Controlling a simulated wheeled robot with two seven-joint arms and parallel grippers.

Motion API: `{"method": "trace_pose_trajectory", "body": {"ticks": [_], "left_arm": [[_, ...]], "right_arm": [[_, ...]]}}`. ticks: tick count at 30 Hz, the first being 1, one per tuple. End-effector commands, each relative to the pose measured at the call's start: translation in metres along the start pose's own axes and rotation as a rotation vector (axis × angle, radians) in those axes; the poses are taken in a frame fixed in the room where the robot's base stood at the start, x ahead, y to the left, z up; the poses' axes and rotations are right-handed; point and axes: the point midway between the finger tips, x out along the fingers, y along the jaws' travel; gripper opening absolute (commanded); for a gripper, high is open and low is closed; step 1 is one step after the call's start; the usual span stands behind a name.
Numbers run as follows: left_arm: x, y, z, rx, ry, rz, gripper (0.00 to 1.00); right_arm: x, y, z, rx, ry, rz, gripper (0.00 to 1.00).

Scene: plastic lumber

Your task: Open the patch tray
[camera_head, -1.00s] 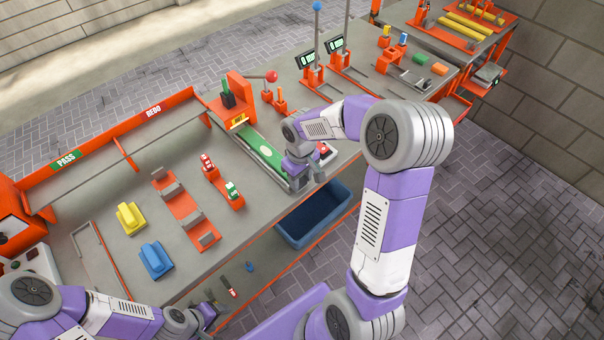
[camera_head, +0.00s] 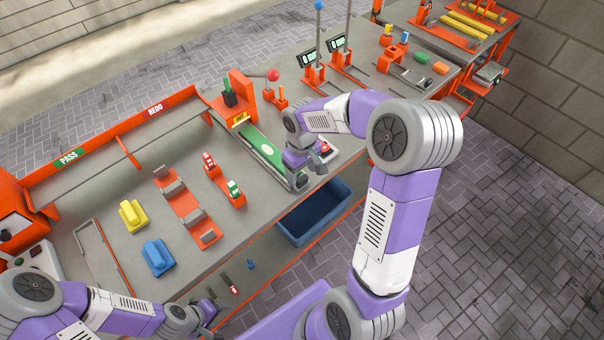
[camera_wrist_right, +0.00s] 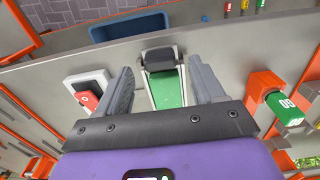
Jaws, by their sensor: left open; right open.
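My right gripper (camera_head: 308,168) hangs over the front end of a narrow green strip (camera_head: 262,147) in a grey channel. In the right wrist view the open, empty fingers of my right gripper (camera_wrist_right: 163,82) stand either side of the green strip (camera_wrist_right: 166,90) and of a dark roller (camera_wrist_right: 160,60) at its end. Contact cannot be told. No part is clearly marked as the patch tray; a blue open bin (camera_head: 290,231) sits below the bench front. My left gripper (camera_head: 212,308) is open at the lower left, near the bench's front edge, away from the strip.
A red button box (camera_head: 323,150) stands close beside my right gripper. On the bench (camera_head: 130,180) are a yellow block (camera_head: 133,215), a blue block (camera_head: 157,257) and an orange rack (camera_head: 187,210). An orange stand (camera_head: 240,95) rises behind the strip.

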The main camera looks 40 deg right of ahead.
Motion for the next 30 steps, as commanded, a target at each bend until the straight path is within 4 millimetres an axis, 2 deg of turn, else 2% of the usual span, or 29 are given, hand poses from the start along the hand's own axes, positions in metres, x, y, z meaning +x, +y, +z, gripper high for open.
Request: {"method": "trace_pose_trajectory", "body": {"ticks": [1, 3, 9, 30], "left_arm": [[-0.004, 0.002, 0.0, 0.0, 0.0, 0.0, 0.64], [-0.007, 0.003, 0.0, 0.0, 0.0, 0.0, 0.64], [-0.011, 0.004, 0.0, 0.0, 0.0, 0.0, 0.64], [-0.011, 0.004, 0.0, 0.0, 0.0, 0.0, 0.64]], "right_arm": [[-0.013, 0.0, -0.001, 0.0, 0.005, 0.002, 0.68], [-0.024, 0.001, -0.001, 0.0, 0.005, 0.002, 0.68], [-0.045, 0.0, 0.0, -0.001, 0.002, 0.001, 0.68], [-0.048, 0.0, 0.0, 0.0, 0.0, 0.001, 0.68]]}}
